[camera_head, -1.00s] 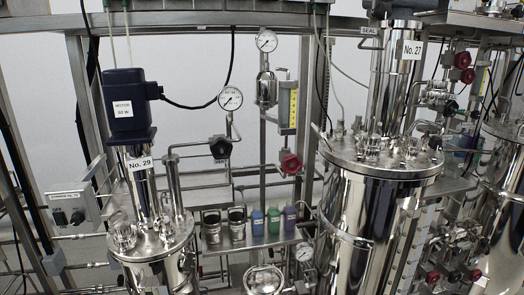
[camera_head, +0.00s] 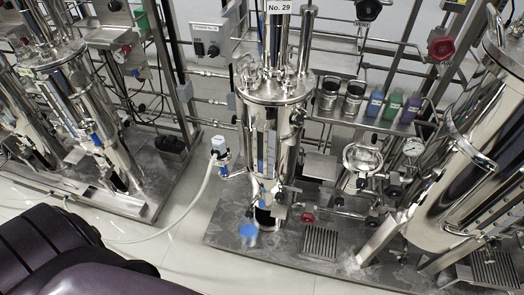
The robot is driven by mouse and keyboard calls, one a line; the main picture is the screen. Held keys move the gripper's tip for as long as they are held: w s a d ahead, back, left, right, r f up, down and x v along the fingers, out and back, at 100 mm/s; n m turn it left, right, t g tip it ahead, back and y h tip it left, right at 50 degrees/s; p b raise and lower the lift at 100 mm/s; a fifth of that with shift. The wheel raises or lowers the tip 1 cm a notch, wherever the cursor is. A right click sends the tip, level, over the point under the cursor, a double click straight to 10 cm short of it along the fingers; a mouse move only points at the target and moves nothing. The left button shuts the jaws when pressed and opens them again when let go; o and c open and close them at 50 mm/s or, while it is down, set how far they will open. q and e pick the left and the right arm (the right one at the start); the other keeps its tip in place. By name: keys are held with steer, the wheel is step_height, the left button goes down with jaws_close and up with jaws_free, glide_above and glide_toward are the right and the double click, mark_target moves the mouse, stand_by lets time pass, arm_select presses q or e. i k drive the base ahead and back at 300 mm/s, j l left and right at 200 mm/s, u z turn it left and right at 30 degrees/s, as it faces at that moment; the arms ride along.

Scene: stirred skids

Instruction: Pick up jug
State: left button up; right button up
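No single thing is clearly marked as the jug. Two small steel, jug-like vessels stand side by side on a narrow metal shelf right of the tank labelled No. 29: the left vessel (camera_head: 328,96) and the right vessel (camera_head: 353,98). They look upright; I cannot make out handles or spouts. Neither of my grippers is in view, so nothing shows near the vessels.
A blue bottle (camera_head: 375,104), a green bottle (camera_head: 393,105) and a purple bottle (camera_head: 411,110) stand right of the vessels. The No. 29 tank (camera_head: 270,135) and a large tank (camera_head: 455,160) flank the shelf. A white hose (camera_head: 190,205) crosses the floor.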

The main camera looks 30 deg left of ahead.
mark_target(248, 228)
steer(key=u, duration=1.05)
